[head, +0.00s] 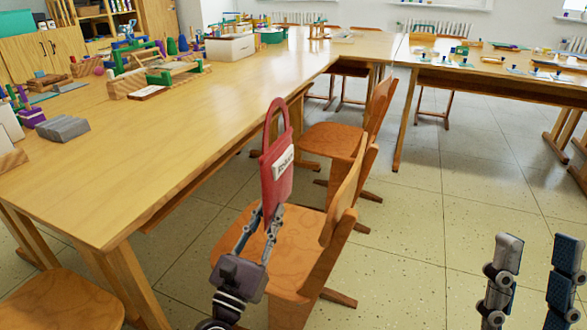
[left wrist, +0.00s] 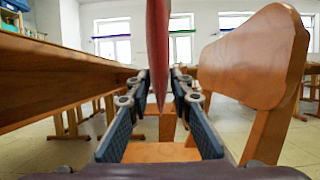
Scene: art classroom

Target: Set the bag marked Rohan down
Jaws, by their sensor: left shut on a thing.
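The red bag (head: 270,185) has a looped handle and a white label with dark lettering too small and tilted to read surely. My left gripper (head: 268,215) is shut on its lower part and holds it upright above the seat of a wooden chair (head: 235,245), beside the table edge. In the left wrist view the bag (left wrist: 158,50) shows edge-on as a thin red strip between the fingers (left wrist: 157,98). My right gripper (head: 533,262) is at the lower right, its fingers wide apart with nothing between them.
The long wooden table (head: 150,150) has a bare front part. The floor (head: 430,230) at the right is clear.

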